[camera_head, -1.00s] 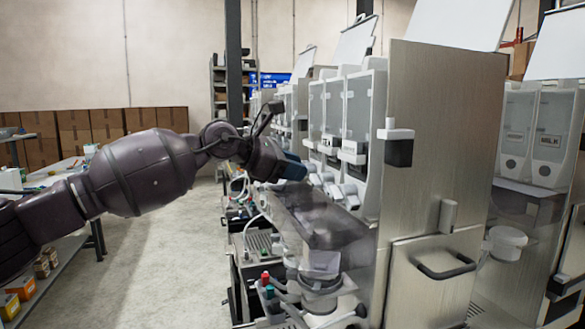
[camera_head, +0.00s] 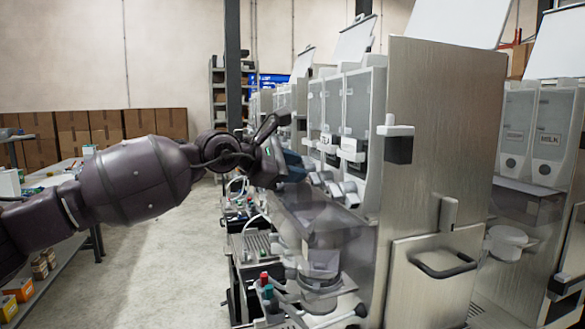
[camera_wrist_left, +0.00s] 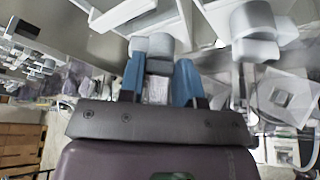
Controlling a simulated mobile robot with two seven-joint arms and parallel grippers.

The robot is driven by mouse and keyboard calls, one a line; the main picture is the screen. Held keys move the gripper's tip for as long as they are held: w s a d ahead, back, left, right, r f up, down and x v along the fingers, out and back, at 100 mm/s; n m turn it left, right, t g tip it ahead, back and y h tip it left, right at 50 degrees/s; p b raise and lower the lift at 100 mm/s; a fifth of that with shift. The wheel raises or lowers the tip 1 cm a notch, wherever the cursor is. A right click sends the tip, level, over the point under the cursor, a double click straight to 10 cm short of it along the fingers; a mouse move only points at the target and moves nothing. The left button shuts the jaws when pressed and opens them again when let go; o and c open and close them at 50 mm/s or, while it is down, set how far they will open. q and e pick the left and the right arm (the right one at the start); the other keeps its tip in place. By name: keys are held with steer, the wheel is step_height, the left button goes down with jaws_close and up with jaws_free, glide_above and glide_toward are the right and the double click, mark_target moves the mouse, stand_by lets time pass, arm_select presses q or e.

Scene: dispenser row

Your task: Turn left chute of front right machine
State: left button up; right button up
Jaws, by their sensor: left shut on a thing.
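The front right machine is a row of clear dispensers (camera_head: 358,105) beside a tall steel panel. Grey rounded chutes stick out below the dispensers. My left gripper (camera_wrist_left: 158,72) has blue fingers on either side of a grey chute (camera_wrist_left: 152,46) and is shut on it. A second grey chute (camera_wrist_left: 254,32) is to its right in the left wrist view, apart from the fingers. In the head view my left gripper (camera_head: 297,167) is at the machine's front, and its dark wrist partly hides the fingers and the held chute. My right gripper is not in view.
A steel side panel (camera_head: 440,130) with a dark handle stands right of the machine. A see-through funnel-like part (camera_head: 318,220) hangs below the chutes, above a tray with small bottles. A shelf table (camera_head: 60,180) is at left; the floor between is clear.

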arm_select(q)
steer(key=o, duration=0.9)
steer(key=shift+a, duration=0.1)
steer(key=v, duration=1)
steer(key=shift+s+a+r+b, duration=0.1)
steer(key=shift+s+a+b, duration=0.15)
steer(key=shift+b, duration=0.1)
